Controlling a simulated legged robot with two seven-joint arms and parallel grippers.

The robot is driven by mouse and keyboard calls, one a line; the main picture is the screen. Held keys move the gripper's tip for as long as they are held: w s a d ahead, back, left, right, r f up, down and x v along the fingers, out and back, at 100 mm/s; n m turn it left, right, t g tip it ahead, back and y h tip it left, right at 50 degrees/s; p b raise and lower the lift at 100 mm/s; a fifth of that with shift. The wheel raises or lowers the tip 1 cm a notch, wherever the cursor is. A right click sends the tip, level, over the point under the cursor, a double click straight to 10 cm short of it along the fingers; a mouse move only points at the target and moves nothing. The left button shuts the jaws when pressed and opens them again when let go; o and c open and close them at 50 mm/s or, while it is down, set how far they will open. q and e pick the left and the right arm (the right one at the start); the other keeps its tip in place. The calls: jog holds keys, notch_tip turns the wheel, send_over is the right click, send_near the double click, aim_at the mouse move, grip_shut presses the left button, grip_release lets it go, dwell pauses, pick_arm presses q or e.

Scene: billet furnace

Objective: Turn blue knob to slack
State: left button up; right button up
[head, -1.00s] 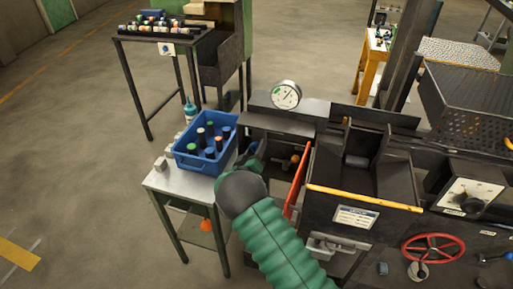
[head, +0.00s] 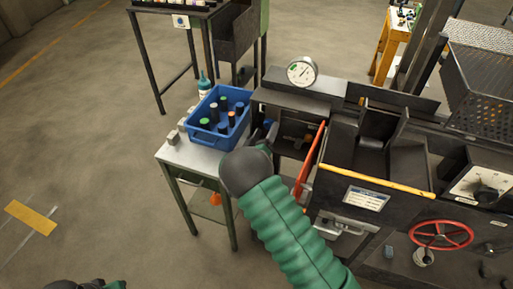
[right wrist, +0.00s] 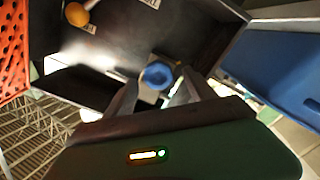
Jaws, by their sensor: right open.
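A round blue knob (right wrist: 158,75) shows in the right wrist view, ahead of my right gripper and between its fingertips in the picture. My right gripper (right wrist: 155,86) is open, with one finger on each side of the knob; I cannot tell whether they touch it. In the head view my right gripper (head: 264,134) is at the left bay of the dark machine, mostly hidden behind my wrist. The knob's pointer and marks are not readable. Part of my left arm's end (head: 92,285) shows at the bottom left edge, its jaws not clear.
A blue crate (head: 190,128) of capped bottles stands on a small metal table (head: 190,158) left of the bay. An orange-red panel (head: 309,160) borders the bay's right. A dial gauge (head: 302,71) stands above. A red handwheel (head: 441,236) is at the right.

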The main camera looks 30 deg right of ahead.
jog(key=v, duration=1.3)
jog(key=shift+w, duration=0.1)
jog(key=s+a+n+g+y+p, duration=0.1)
jog(key=s+a+g+y+p, duration=0.15)
jog(key=a+y, duration=0.8)
jog(key=s+d+n+g+y, duration=0.1)
jog(key=s+g, duration=0.5)
jog(key=s, duration=1.3)
jog(key=shift+d+g+y+p, duration=0.35)
jog(key=shift+d+y, duration=0.1)
jog(key=shift+y, duration=0.6)
